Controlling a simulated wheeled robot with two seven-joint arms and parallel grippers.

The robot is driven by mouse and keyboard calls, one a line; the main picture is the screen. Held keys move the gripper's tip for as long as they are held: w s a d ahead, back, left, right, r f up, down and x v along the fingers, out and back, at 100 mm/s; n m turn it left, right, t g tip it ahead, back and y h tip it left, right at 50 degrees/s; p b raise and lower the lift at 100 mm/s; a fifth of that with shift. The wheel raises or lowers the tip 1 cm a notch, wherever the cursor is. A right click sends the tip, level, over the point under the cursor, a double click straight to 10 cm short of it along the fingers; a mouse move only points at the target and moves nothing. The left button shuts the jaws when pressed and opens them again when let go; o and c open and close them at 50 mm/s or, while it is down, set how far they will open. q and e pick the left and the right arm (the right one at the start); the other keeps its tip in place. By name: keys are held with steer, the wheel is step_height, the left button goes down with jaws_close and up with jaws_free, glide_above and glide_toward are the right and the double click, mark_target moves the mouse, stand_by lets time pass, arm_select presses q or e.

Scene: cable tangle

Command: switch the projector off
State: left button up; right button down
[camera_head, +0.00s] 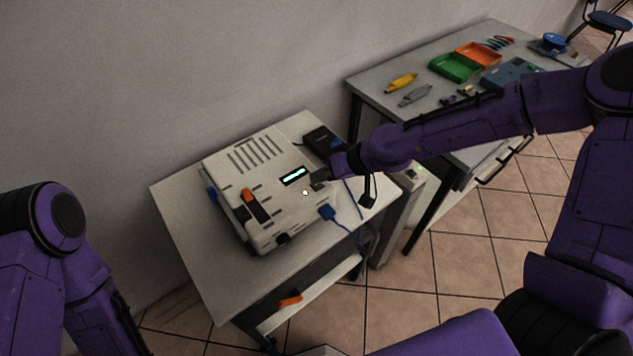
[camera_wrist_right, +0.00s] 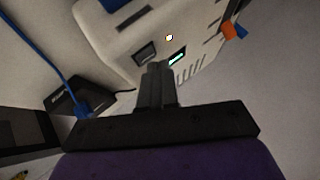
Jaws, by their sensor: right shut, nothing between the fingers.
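The projector (camera_head: 262,188) is a white box on a small white table, with vents on top, a lit cyan display (camera_head: 295,176) and a small glowing light (camera_head: 305,192). It also shows in the right wrist view (camera_wrist_right: 200,25), with its display (camera_wrist_right: 177,56) lit and a dark rectangular part (camera_wrist_right: 145,52) beside it. My right gripper (camera_head: 318,180) is shut and empty, at the projector's right edge by the display. In the right wrist view its fingers (camera_wrist_right: 158,70) point at the dark part; contact cannot be told. My left gripper is out of view; only its arm shows.
A black box (camera_head: 322,139) stands behind the projector. A blue plug (camera_head: 327,212) with a cable is at its right side. An orange piece (camera_head: 248,195) sits on its top. The back table (camera_head: 375,88) holds green (camera_head: 456,68) and orange (camera_head: 478,53) trays and tools.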

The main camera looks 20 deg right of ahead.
mark_target(321, 185)
steer(key=shift+r, duration=0.45)
step_height(321, 185, up, 5)
steer(key=p, duration=0.5)
steer(key=shift+r, duration=0.1)
stand_by(0.5)
